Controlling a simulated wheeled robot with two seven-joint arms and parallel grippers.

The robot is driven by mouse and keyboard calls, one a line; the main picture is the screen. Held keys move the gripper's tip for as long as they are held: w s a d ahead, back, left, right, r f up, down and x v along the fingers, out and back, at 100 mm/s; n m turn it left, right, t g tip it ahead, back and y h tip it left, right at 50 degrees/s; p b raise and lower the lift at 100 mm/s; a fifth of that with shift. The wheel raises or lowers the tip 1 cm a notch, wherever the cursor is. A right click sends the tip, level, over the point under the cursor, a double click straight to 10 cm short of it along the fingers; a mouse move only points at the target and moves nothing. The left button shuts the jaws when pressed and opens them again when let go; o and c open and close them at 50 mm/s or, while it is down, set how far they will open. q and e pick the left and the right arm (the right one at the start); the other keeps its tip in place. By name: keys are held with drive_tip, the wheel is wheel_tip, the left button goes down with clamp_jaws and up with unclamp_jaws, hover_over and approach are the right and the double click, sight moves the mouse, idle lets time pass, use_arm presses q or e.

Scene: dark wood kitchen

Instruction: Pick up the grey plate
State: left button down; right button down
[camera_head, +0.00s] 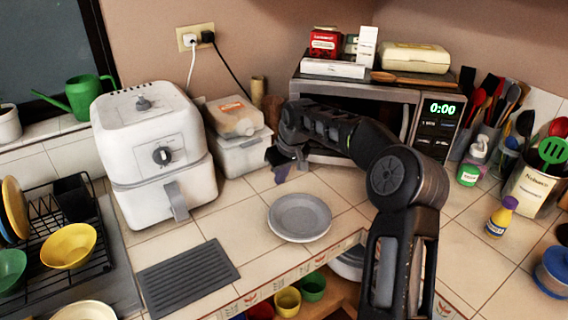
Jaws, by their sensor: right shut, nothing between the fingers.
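The grey plate (300,214) lies flat on the tiled counter, in the middle of the view, near the counter's front edge. It seems to rest on a lighter plate or rim just beneath it. My right arm comes in from the lower right and reaches up past the plate's right side. My right gripper (283,168) is above and behind the plate, apart from it, in front of the microwave. It is shut and holds nothing. My left gripper is not in view.
A white air fryer (152,150) stands left of the plate, with a dark ribbed mat (187,279) in front. The microwave (436,122) is behind my right arm. A dish rack (75,250) with bowls is at the left. Bare tiles surround the plate.

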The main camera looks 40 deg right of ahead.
sight(295, 205)
drive_tip(key=shift+w+f, duration=0.1)
drive_tip(key=shift+f, duration=0.6)
drive_tip(key=s+p, duration=0.1)
drive_tip(key=s, duration=0.2)
drive_tip(key=shift+s+r, duration=0.15)
drive_tip(key=shift+r, duration=0.05)
drive_tip(key=shift+s+f, duration=0.15)
drive_tip(key=shift+s, duration=0.05)
drive_tip(key=shift+s, duration=0.1)
drive_tip(key=shift+s+b, duration=0.3)
drive_tip(key=s+b, duration=0.1)
drive_tip(key=s, duration=0.3)
drive_tip(key=shift+s+a, duration=0.1)
drive_tip(key=shift+s, duration=0.25)
